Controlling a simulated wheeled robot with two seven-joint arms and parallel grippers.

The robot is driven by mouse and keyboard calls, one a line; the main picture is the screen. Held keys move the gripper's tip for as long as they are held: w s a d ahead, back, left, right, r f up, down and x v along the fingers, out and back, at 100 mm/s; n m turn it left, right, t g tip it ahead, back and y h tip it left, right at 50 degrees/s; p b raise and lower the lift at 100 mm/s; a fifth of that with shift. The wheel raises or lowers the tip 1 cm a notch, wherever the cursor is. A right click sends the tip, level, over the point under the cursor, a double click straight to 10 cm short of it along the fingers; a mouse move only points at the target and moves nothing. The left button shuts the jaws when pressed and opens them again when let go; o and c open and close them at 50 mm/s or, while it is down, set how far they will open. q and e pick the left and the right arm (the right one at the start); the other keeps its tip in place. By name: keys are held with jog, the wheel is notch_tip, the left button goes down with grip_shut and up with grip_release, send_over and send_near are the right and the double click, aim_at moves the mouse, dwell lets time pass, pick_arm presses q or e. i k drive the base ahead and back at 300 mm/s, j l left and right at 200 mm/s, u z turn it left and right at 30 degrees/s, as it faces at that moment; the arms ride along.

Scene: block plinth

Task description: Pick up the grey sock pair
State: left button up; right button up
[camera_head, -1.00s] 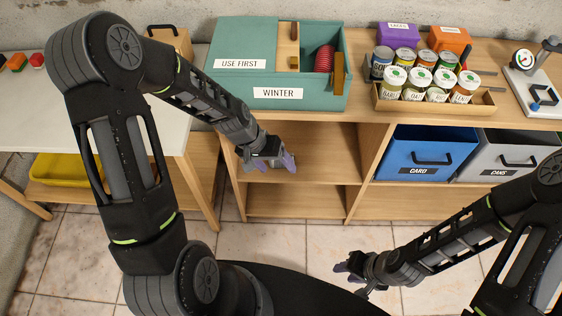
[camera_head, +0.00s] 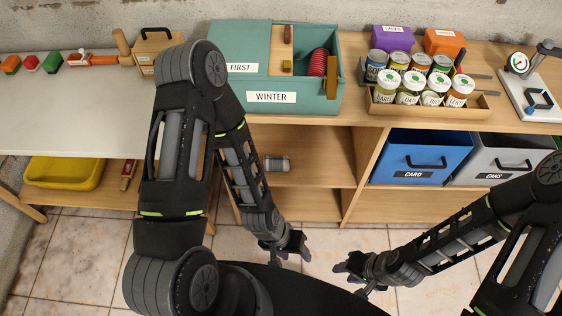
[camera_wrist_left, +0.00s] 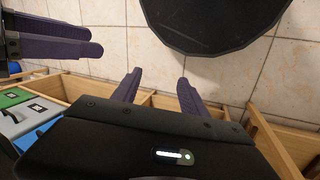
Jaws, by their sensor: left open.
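The grey sock pair (camera_head: 277,163) looks like a small grey roll lying on the upper shelf of the wooden unit, below the teal box, in the head view. My left gripper (camera_head: 292,248) is open and empty, in front of the unit over the tiled floor, well apart from the roll. In the left wrist view its two purple fingers (camera_wrist_left: 160,90) stand apart with nothing between them; the sock pair does not show there. My right gripper (camera_head: 350,275) is over the floor to the right, its fingers apart and empty.
The teal box (camera_head: 342,98) stands on the unit's top, beside a wooden tray (camera_head: 428,108) of jars. A blue bin (camera_head: 391,151) and a grey bin (camera_head: 488,160) fill the right bays. A yellow tray (camera_head: 64,187) sits low at left. The floor in front is clear.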

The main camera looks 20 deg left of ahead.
aim_at(270, 163)
jog(key=i+l, duration=0.75)
jog(key=u, duration=1.55)
